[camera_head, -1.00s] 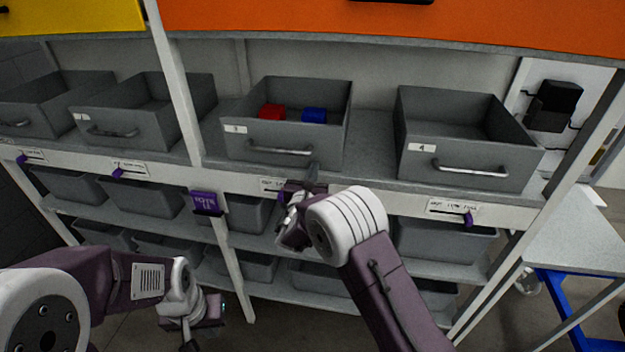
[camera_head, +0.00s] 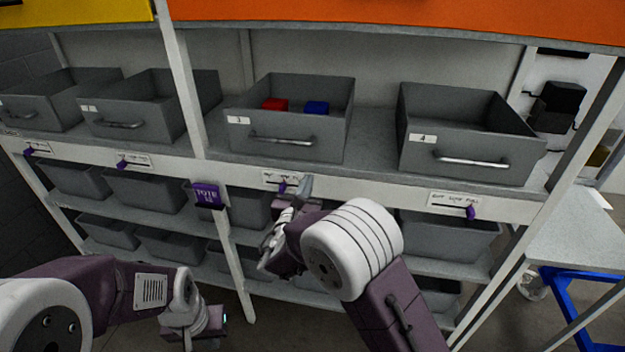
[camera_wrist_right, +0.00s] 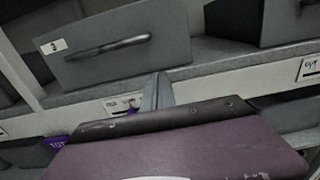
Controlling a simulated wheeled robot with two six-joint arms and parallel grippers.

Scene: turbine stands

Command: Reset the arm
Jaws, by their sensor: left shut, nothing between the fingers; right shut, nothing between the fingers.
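My right gripper (camera_head: 303,190) is in front of the shelf edge, below the bin labelled 3 (camera_head: 290,146). Its fingers are together and empty, and they also show in the right wrist view (camera_wrist_right: 157,92). A purple slider (camera_head: 283,187) on a labelled strip is just left of the fingertips; I cannot tell whether they touch. My left arm reaches in low at the left. My left gripper (camera_head: 205,322) is low in front of the lower shelves, shut and mostly hidden behind its own wrist.
Bin 3 holds a red block (camera_head: 275,104) and a blue block (camera_head: 316,108). Bin 4 (camera_head: 465,160) looks empty. Other purple sliders (camera_head: 471,212) line the shelf edge. A purple sign (camera_head: 207,195) hangs on the post. A table with a blue frame (camera_head: 560,290) stands at right.

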